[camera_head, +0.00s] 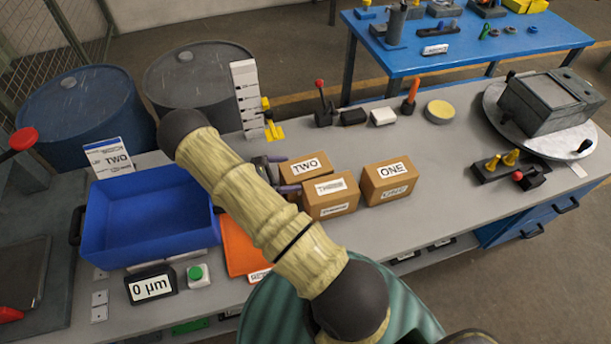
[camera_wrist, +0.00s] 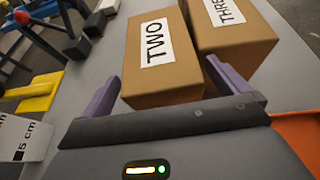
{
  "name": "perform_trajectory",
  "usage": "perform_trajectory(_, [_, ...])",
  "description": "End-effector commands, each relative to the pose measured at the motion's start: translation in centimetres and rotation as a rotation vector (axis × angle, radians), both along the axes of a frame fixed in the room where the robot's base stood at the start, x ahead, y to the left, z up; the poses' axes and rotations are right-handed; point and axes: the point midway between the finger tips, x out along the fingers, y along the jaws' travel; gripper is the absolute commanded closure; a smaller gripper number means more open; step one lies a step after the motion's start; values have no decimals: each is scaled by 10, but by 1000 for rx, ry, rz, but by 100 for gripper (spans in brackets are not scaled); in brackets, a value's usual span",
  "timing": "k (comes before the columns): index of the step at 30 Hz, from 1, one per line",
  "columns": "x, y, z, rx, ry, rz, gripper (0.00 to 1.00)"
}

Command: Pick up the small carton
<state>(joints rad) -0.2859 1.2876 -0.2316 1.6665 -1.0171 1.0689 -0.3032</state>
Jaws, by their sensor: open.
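Three small brown cartons stand together on the grey bench. The carton labelled TWO (camera_head: 305,168) is at the back left, the one labelled THREE (camera_head: 331,195) is in front of it, and the one labelled ONE (camera_head: 389,181) is to the right. My gripper (camera_head: 280,178) is beside cartons TWO and THREE, partly hidden by my arm in the head view. In the wrist view, my open gripper (camera_wrist: 163,90) has its purple fingers spread, with carton TWO (camera_wrist: 160,55) ahead between them. Carton THREE (camera_wrist: 232,35) stands close to the right finger.
A blue bin (camera_head: 145,220) with a TWO card (camera_head: 110,158) behind it stands at the left. An orange mat (camera_head: 240,248), a 0 µm display (camera_head: 151,286) and a green button (camera_head: 198,275) are in front. A white height scale (camera_head: 247,98) stands behind.

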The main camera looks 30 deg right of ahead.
Motion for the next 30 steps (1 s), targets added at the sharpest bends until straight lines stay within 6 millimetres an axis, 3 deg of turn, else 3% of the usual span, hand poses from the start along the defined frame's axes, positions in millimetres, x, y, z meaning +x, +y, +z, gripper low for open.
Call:
perform_trajectory(11, [0, 1, 0, -1, 1, 0, 0])
perform_trajectory(23, [0, 2, 0, 0, 0, 2, 75])
perform_trajectory(30, [0, 0, 1, -2, -1, 0, 77])
